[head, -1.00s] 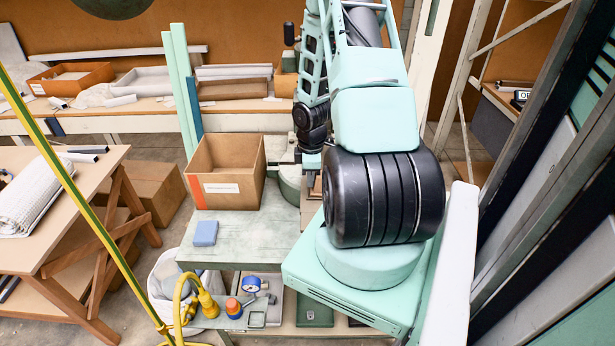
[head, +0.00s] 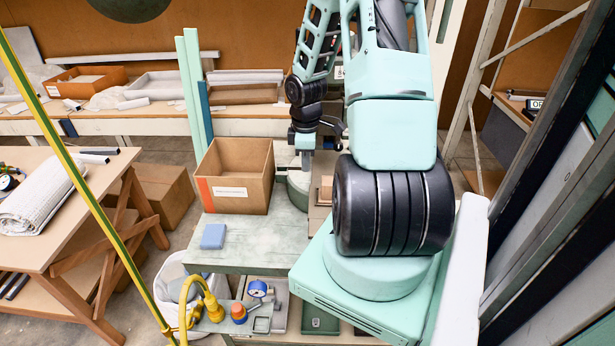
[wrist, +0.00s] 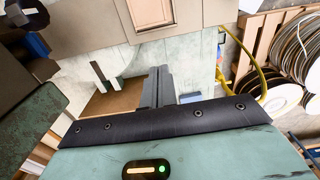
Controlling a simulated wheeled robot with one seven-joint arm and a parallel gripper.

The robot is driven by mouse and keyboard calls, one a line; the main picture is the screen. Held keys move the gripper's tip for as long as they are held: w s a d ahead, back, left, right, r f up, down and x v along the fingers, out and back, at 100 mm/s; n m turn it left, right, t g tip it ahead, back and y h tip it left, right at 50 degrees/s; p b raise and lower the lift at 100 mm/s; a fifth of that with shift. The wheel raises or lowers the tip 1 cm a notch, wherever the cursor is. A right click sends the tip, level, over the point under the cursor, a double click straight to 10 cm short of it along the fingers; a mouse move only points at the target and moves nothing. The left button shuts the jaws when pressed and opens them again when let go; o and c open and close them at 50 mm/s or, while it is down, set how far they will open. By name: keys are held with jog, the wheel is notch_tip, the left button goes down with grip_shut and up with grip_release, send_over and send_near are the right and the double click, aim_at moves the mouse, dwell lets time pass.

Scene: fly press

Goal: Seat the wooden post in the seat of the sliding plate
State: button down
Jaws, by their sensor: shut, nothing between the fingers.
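My gripper (wrist: 160,75) shows in the wrist view as two dark grey fingers side by side, shut and empty. Below them lies a brown flat surface (wrist: 121,98) with a pale upright piece (wrist: 101,76) at its left; I cannot tell whether this is the sliding plate. In the head view my gripper (head: 304,164) points down behind the cardboard box's right side, over a round green base. A small brown block (head: 326,188) sits just right of it, partly hidden by my arm; I cannot tell whether it is the wooden post. The seat is not clearly visible.
An open cardboard box (head: 240,192) and a blue block (head: 213,236) stand on the grey-green table (head: 265,255). A side table (head: 60,250) is left. Cable coils (wrist: 295,50) show at right in the wrist view.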

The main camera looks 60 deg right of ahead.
aim_at(329, 189)
jog(key=shift+n, duration=0.7)
jog(key=f+b, duration=0.1)
jog(key=f, duration=0.1)
jog(key=s+f+b, duration=0.1)
jog(key=f+b, duration=0.1)
jog(key=f, duration=0.1)
jog(key=s+d+f+b, duration=0.1)
jog(key=f, duration=0.1)
jog(key=shift+s+f, duration=0.1)
jog(key=shift+f, duration=0.3)
jog(key=shift+s+d+f, duration=0.1)
jog(key=shift+s+d, duration=0.1)
jog(key=shift+s, duration=0.05)
